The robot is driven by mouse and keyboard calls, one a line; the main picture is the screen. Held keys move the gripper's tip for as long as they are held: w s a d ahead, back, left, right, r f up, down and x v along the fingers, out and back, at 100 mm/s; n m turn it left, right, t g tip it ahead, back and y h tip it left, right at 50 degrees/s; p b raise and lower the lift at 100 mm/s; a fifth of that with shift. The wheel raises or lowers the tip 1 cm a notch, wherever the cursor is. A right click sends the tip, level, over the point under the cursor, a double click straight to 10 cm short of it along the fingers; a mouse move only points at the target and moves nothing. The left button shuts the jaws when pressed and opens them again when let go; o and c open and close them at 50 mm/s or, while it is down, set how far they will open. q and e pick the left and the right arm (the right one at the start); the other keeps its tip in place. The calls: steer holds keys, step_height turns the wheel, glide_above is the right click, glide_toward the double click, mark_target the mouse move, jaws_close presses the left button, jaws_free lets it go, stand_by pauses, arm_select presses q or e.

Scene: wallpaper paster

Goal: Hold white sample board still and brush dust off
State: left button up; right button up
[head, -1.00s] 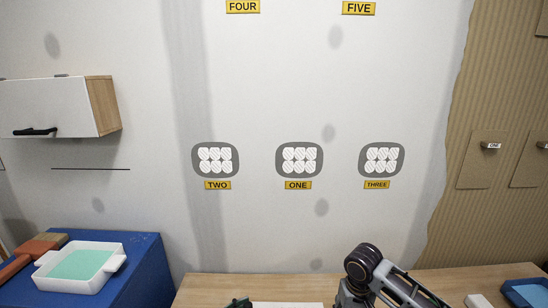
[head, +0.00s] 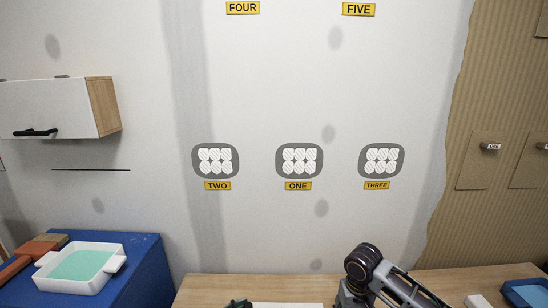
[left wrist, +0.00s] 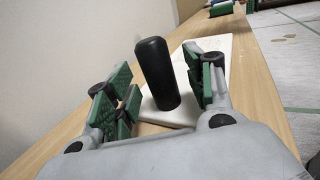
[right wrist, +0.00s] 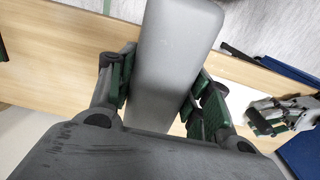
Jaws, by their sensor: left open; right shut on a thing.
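The white sample board (left wrist: 216,44) lies flat on the wooden bench in the left wrist view. A black rounded handle (left wrist: 156,68) stands up from it. My left gripper (left wrist: 158,82) is open, with its green-padded fingers on either side of the handle and a gap showing on the left. The board's edge also shows at the bottom of the head view (head: 288,305). I cannot make out any dust.
The wooden bench (head: 220,286) runs along the wall. A blue tray (head: 526,291) is at its right end. A white tray with green contents (head: 110,268) stands on a blue surface at left. A white cabinet (head: 50,105) hangs above. The left gripper is close to the right one.

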arm_select(q)
steer(key=shift+w+d, duration=0.1)
steer(key=shift+d, duration=0.15)
steer(key=shift+w+d, duration=0.2)
steer(key=shift+d, duration=0.15)
steer(key=shift+w+d, duration=0.1)
steer(key=shift+d, duration=0.1)
jaws_close()
stand_by(0.9)
